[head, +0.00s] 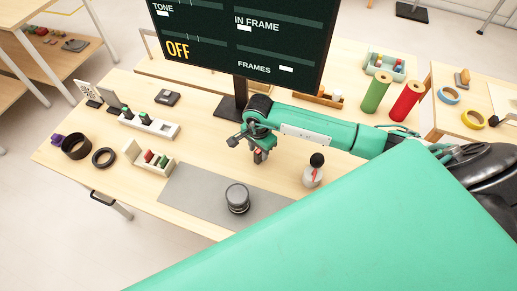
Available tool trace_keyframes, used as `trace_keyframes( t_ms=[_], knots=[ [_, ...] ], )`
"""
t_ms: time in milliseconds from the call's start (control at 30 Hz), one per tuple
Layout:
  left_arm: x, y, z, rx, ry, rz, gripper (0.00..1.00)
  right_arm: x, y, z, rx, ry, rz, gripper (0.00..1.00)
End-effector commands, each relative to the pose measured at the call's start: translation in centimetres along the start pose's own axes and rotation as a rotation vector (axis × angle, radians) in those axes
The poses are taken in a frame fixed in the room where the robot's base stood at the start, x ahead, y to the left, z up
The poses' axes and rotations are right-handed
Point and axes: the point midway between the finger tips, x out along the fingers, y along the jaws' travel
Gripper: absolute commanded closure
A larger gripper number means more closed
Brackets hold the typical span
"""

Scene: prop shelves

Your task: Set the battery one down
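My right gripper (257,151) comes in from the right and hangs over the table, above the back edge of the grey mat (187,192). A small dark piece with a reddish part, seemingly a battery (258,156), shows between its fingertips, clear of the mat; the fingers hide much of it. A white tray (159,165) at the left holds a red and a green battery-like piece. A long white holder (160,130) behind it carries dark, green-topped pieces. My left gripper is not in view.
A black lens (237,198) stands on the mat. A blower with a black bulb (314,171) stands right of it. A dark ring (104,157) and cup (76,146) lie at the left. A monitor (240,40) rises behind. The mat's left part is bare.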

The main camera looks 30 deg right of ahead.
Motion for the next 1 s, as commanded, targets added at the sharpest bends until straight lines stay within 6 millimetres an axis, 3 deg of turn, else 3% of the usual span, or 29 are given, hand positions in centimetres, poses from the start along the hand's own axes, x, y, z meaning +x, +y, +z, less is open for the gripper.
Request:
trace_keyframes(
  t_ms=[367, 800, 1000],
  knots=[
    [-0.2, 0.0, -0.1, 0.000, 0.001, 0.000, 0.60, -0.8, -0.1, 0.0, -0.001, 0.001, -0.003, 0.59],
    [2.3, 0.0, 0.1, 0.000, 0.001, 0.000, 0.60, -9.7, -0.1, 0.0, -0.003, 0.002, -0.005, 0.59],
    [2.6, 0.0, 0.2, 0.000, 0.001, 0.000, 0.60, -11.9, 0.0, 0.0, -0.001, 0.000, -0.001, 0.59]
  ],
)
